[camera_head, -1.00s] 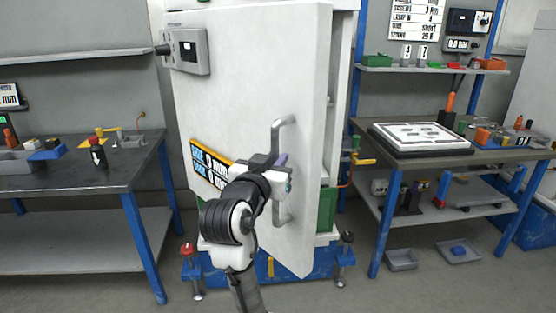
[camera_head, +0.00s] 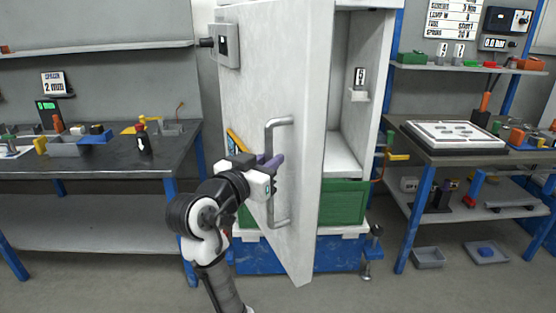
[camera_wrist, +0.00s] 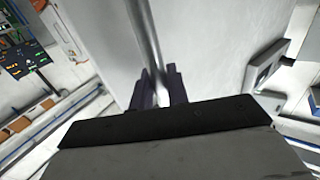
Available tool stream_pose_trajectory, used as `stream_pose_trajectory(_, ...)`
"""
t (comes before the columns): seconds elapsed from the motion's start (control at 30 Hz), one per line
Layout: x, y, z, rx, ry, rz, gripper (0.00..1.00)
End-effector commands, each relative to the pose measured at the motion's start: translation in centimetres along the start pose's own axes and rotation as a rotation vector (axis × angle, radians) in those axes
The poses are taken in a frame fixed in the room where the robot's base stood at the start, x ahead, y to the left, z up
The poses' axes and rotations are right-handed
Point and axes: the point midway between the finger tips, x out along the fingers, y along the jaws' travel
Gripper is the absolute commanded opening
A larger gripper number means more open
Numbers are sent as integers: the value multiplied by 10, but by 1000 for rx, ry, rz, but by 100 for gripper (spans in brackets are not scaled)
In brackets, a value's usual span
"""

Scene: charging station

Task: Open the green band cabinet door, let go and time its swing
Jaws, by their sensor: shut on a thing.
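The white cabinet door (camera_head: 299,120) stands partly open, its handle edge swung out from the cabinet body. A grey bar handle (camera_head: 270,190) runs upright on its face. My gripper (camera_head: 272,162) is shut on the handle at about mid-height. In the wrist view the purple fingers of my gripper (camera_wrist: 160,85) sit on either side of the handle bar (camera_wrist: 147,40). The green band (camera_head: 343,203) shows across the lower front of the cabinet. The inside wall (camera_head: 341,150) is visible, with a small labelled block on it. A label on the door is mostly hidden behind my arm.
A grey device (camera_head: 227,45) is mounted at the door's upper left. A left workbench (camera_head: 95,158) holds small parts. A right workbench (camera_head: 445,155) carries a white-topped plate. Grey bins (camera_head: 429,258) lie on the floor at right.

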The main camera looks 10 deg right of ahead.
Motion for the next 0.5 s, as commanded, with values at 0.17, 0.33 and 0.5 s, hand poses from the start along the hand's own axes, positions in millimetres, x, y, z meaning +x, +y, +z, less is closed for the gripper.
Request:
stream_pose_trajectory(0.17,-5,-8,-2,-1,5,-9,0)
stream_pose_trajectory(0.33,-6,-9,-2,-1,6,-9,0)
stream_pose_trajectory(0.5,-6,-9,-2,-1,6,-8,0)
